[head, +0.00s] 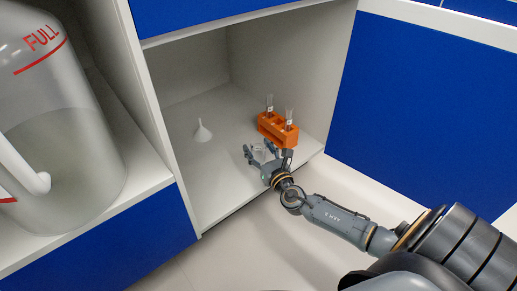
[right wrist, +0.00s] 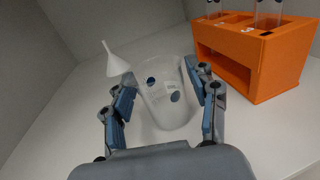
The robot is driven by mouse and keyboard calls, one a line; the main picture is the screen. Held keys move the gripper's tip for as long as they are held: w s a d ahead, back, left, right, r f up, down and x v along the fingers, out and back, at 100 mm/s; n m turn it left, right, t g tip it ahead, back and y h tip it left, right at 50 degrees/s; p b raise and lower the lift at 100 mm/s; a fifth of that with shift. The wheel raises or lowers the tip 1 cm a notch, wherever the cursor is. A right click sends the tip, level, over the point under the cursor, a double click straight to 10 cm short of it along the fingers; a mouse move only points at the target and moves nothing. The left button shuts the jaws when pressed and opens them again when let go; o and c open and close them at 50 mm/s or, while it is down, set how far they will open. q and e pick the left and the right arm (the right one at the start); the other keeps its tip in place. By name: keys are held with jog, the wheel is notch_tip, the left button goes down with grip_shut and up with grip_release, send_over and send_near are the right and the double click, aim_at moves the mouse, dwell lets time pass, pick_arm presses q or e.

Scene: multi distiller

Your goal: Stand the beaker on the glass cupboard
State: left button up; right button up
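The beaker (head: 260,153) is small and clear and is on the white cupboard floor, near its front. In the right wrist view the beaker (right wrist: 165,95) is between the fingers of my right gripper (right wrist: 160,72), with a dark spot on its wall. My right gripper (head: 266,153) reaches in from the lower right with its fingers spread around the beaker. The fingers look open, close to the beaker's sides; a firm grip does not show. The glass cupboard (head: 212,178) is the open white compartment between blue panels. My left gripper is out of view.
An orange rack (head: 270,130) with glass tubes stands just right of the beaker, close to my right gripper. A white funnel (head: 202,133) stands further back left. A large clear FULL-marked container (head: 75,170) fills the left compartment.

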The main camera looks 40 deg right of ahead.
jog(key=shift+r, duration=0.1)
jog(key=shift+r+p, duration=0.3)
jog(key=shift+p, duration=0.1)
jog(key=s+a+p, duration=0.2)
jog(key=s+p, duration=0.1)
jog(key=s, duration=0.9)
jog(key=shift+f+p, duration=0.15)
jog(key=shift+p, duration=0.25)
